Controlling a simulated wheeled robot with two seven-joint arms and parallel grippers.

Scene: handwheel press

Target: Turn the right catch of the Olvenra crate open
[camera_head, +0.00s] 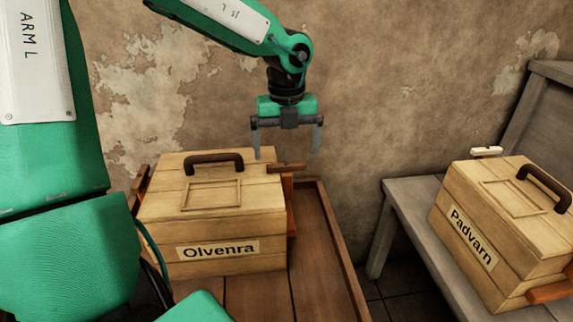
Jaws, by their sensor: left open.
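The Olvenra crate (210,226) is a pale wooden box with a label on its front and a dark handle on its lid. Its right catch (288,167) is a brown bar at the lid's right edge, lying roughly level and reaching over the lid. A brown mount below it shows on the crate's right side. My left gripper (287,150) hangs pointing down just above the right catch. Its two grey fingers are wide apart, one to each side of the catch in the picture, with nothing between them. My right gripper is out of view.
The crate stands on a brown wooden table (318,265) with a raised rim. A brown catch (139,188) shows at the crate's left. To the right, a second crate labelled Padvarn (470,235) stands on a grey bench (408,200). A plastered wall is behind.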

